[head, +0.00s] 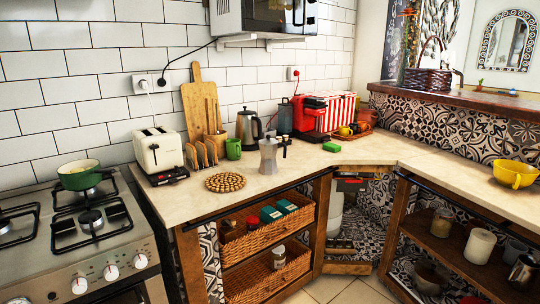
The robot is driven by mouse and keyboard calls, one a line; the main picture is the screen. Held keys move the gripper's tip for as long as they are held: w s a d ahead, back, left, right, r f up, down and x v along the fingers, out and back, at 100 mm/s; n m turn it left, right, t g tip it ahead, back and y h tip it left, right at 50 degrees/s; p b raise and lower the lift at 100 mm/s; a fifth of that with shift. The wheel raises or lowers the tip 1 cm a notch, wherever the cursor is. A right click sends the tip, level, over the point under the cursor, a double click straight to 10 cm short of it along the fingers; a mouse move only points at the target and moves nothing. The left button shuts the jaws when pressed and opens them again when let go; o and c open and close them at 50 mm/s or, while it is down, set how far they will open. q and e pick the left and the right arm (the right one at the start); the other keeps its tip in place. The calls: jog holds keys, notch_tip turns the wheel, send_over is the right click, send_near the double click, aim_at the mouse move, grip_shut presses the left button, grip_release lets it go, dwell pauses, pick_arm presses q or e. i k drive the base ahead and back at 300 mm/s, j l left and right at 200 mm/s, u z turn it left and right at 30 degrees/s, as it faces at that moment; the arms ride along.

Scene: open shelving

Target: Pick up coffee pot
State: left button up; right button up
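A silver coffee pot (268,157), like a moka pot with a dark handle on its right, stands upright on the beige counter (318,170) near its front edge. It is right of a round woven trivet (225,182) and a green mug (233,149). A steel kettle (247,130) stands behind it against the tiled wall. Neither of my grippers is in view, and nothing is touching the pot.
A white toaster (157,150), a toast rack and cutting boards (199,105) stand left of the pot. A red machine (312,115) is behind right. A gas stove (80,235) is at left; wicker baskets (268,277) sit below. Counter right of the pot is mostly clear.

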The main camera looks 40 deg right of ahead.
aim_at(268, 146)
jog(key=i+l, duration=0.15)
jog(key=l, duration=0.2)
jog(key=i+l, duration=0.15)
jog(key=l, duration=0.25)
jog(key=i+l, duration=0.1)
jog(key=l, duration=0.25)
jog(key=i+l, duration=0.15)
jog(key=l, duration=0.2)
jog(key=i+l, duration=0.15)
jog(key=l, duration=0.25)
